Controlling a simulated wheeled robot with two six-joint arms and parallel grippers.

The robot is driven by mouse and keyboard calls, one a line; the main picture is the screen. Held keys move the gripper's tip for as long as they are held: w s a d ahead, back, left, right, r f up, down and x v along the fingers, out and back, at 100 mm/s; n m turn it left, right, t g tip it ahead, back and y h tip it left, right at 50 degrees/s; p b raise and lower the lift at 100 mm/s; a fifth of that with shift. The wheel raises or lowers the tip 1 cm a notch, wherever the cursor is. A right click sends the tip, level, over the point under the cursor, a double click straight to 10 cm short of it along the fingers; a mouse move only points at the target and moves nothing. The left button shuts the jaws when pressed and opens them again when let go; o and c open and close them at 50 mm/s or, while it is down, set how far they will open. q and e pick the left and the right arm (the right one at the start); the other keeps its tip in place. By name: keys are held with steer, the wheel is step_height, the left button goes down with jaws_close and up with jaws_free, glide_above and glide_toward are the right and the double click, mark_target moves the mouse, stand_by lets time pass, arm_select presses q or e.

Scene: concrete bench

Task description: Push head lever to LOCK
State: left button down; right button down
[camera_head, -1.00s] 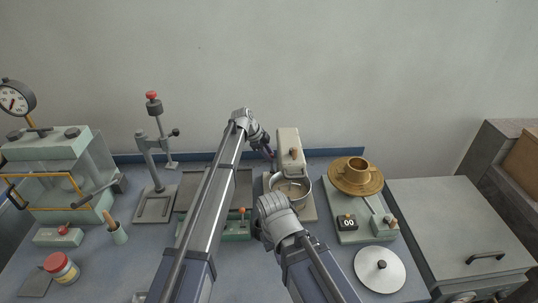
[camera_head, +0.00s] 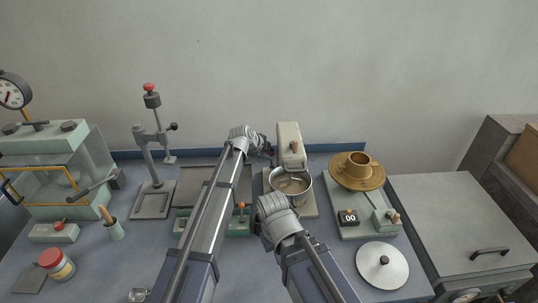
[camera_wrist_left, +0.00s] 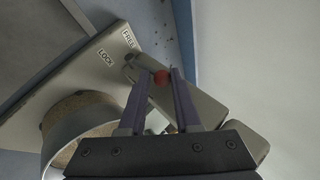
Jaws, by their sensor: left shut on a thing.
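The mixer (camera_head: 290,146) stands at the back centre with its head over a metal bowl (camera_head: 306,187). Labels LOCK (camera_wrist_left: 105,58) and FREE (camera_wrist_left: 128,38) show on the mixer's base plate (camera_wrist_left: 75,85). Which label the lever points at is unclear. In the head view, my left gripper (camera_head: 268,150) is at the left side of the mixer head, and the knob is hidden. My right gripper (camera_head: 263,231) is in front of the bowl; its fingers are not clear.
A stand with a red knob (camera_head: 150,88) and a green press (camera_head: 50,160) are at left.

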step_height(320, 180, down, 2)
steer(key=shift+f+b, duration=0.1)
steer(key=shift+b, duration=0.7)
arm_select(q)
steer(key=shift+s+f+t+b, duration=0.15)
steer(key=shift+s+t+b, duration=0.15)
steer(key=shift+s+t, duration=0.6)
arm_select(e)
steer(key=shift+f, duration=0.35)
arm_select(q)
steer(key=shift+w+m, duration=0.2)
steer(key=shift+m, duration=0.1)
steer(key=c, duration=0.6)
jaws_free()
arm_select(e)
step_height(320, 180, up, 5)
steer(key=p, duration=0.5)
arm_select(q)
steer(key=v, duration=0.7)
steer(key=shift+s+a, duration=0.2)
steer(key=shift+s, duration=0.15)
arm_select(e)
steer(key=shift+f, duration=0.1)
